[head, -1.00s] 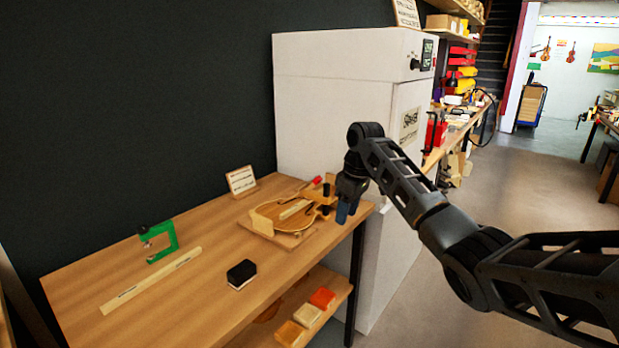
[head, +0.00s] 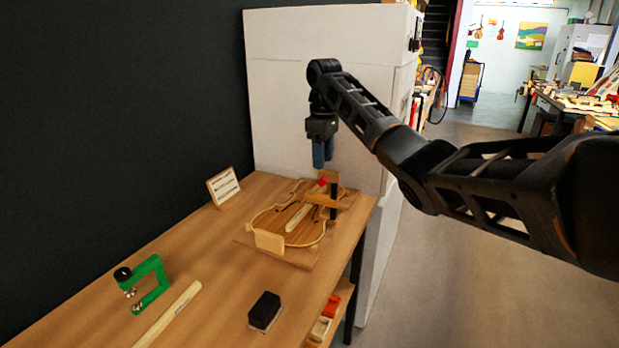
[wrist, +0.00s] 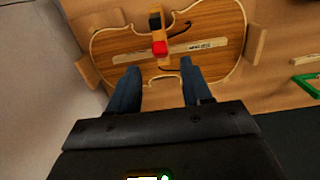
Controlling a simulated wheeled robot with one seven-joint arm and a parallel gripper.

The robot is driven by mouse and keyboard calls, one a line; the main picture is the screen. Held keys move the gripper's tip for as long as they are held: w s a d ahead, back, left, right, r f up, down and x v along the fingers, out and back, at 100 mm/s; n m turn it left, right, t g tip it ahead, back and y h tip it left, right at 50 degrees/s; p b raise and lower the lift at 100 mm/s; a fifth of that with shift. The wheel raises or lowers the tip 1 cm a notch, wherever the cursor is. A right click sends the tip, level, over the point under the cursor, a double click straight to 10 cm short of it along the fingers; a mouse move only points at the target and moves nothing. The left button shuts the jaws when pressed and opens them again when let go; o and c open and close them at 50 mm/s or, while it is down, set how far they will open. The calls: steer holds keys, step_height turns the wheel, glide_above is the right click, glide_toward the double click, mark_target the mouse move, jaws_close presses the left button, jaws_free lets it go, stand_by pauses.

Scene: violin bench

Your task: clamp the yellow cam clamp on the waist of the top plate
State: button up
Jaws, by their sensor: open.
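The violin top plate (head: 272,224) lies on a wooden board on the bench; it also shows in the wrist view (wrist: 110,45). A wood-coloured clamp (head: 320,200), which I take for the yellow cam clamp, reaches over the plate near its middle, with a dark post and a red part (head: 323,181). In the wrist view its red end (wrist: 160,48) lies over the plate. I cannot tell whether it presses on the wood. My gripper (head: 322,164) is open, empty and apart from the clamp, above it. Its blue fingers (wrist: 158,88) point down toward the plate.
A green clamp (head: 148,285) stands at the bench's left, beside a long wooden strip (head: 168,315). A black block (head: 265,310) is at the front. A small sign (head: 223,186) stands at the back. A white cabinet (head: 300,80) rises behind the bench's far end.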

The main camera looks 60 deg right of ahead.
mark_target(323, 178)
step_height(323, 178, down, 8)
steer(key=shift+r, duration=0.2)
stand_by(0.3)
jaws_close()
stand_by(0.3)
